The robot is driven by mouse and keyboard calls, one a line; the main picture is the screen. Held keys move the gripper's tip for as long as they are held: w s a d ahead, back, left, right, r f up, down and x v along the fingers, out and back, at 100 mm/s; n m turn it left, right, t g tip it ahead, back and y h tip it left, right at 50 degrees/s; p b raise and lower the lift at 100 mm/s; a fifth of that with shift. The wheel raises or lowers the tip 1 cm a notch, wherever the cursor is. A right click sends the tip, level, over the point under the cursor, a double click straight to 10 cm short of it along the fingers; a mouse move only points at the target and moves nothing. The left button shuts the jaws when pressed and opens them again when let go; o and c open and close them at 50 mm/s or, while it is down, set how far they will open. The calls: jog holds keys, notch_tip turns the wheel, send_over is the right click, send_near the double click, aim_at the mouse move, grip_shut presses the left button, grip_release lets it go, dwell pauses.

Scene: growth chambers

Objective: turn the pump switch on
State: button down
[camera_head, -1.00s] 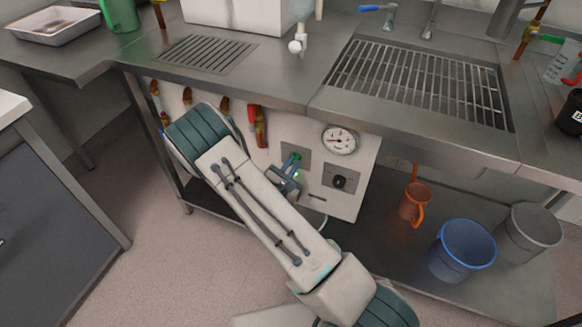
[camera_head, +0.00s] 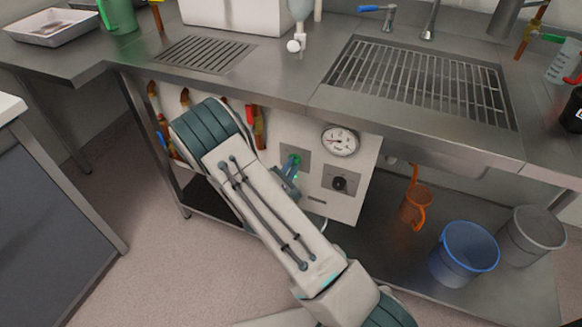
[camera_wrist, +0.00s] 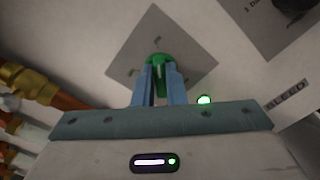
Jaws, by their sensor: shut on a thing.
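The pump switch (camera_wrist: 160,62) is a green knob on a grey square plate (camera_wrist: 190,45) in the wrist view. My gripper (camera_wrist: 160,75) is shut on the switch, with its two blue fingers on either side of it. A small green light (camera_wrist: 204,99) glows beside the plate. In the head view the plate (camera_head: 301,155) sits on the white panel under the counter, and the green switch (camera_head: 294,161) shows just past my gripper (camera_head: 291,168). My arm hides the panel's left part. The switch's exact angle is hard to tell.
The panel (camera_head: 345,204) also holds a round gauge (camera_head: 340,141) and a dark knob (camera_head: 340,183) at right. Pipes with red and blue handles (camera_head: 251,117) run at left. A blue bucket (camera_head: 466,250) and an orange jug (camera_head: 416,207) stand on the lower shelf.

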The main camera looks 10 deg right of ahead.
jog(key=c, duration=1.5)
grip_release()
jog(key=v, duration=1.4)
jog(key=shift+p, duration=0.4)
